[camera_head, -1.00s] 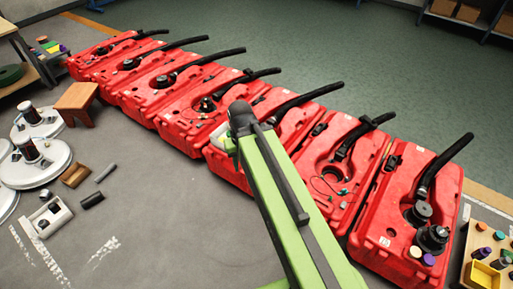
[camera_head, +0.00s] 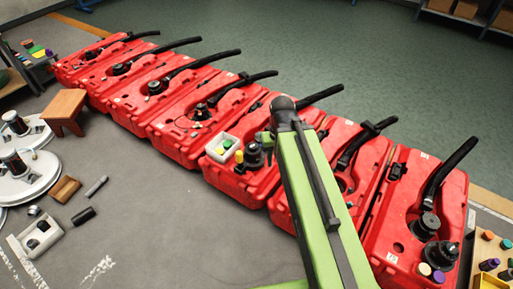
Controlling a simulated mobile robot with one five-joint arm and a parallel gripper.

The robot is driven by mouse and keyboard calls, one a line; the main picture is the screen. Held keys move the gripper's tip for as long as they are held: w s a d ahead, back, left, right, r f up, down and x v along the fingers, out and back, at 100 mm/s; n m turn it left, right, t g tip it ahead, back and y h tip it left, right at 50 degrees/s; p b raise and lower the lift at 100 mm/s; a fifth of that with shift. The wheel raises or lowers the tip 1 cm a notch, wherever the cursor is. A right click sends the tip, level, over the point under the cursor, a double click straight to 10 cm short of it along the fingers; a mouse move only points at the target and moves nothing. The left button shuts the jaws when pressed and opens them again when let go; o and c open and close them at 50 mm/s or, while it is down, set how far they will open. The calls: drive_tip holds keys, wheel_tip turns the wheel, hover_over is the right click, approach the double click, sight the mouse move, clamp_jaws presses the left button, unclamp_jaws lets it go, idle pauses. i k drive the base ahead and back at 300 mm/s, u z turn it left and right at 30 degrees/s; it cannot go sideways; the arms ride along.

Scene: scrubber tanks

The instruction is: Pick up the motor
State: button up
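Several red tanks stand in a slanting row, and some carry black, motor-like round parts. One such black motor (camera_head: 254,155) sits on the middle red tank (camera_head: 236,185), beside a white tray and a yellow-topped piece. Another black motor-like part (camera_head: 440,254) sits on the nearest tank (camera_head: 391,232) at the right, with a dark round cap (camera_head: 429,222) behind it. I cannot tell which one the task means. My green arm rises from the bottom, its dark joint just right of the middle tank's motor. My gripper's fingers do not show; the arm hides what is behind it.
Black hoses rise from the tanks. A white tray (camera_head: 222,148) with small coloured pieces rests on the middle tank. White discs (camera_head: 30,180), a wooden stool (camera_head: 64,104) and small loose parts are at the left. The grey floor (camera_head: 170,220) before the tanks is mostly clear.

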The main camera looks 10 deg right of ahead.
sight(254, 156)
drive_tip(key=i, duration=0.7)
drive_tip(key=u, duration=0.2)
drive_tip(key=k, duration=0.6)
drive_tip(key=z, duration=2.3)
drive_tip(key=k, duration=0.55)
drive_tip(key=u, duration=3.95)
drive_tip(key=i, duration=0.1)
drive_tip(key=z, duration=3)
drive_tip(key=i, duration=0.95)
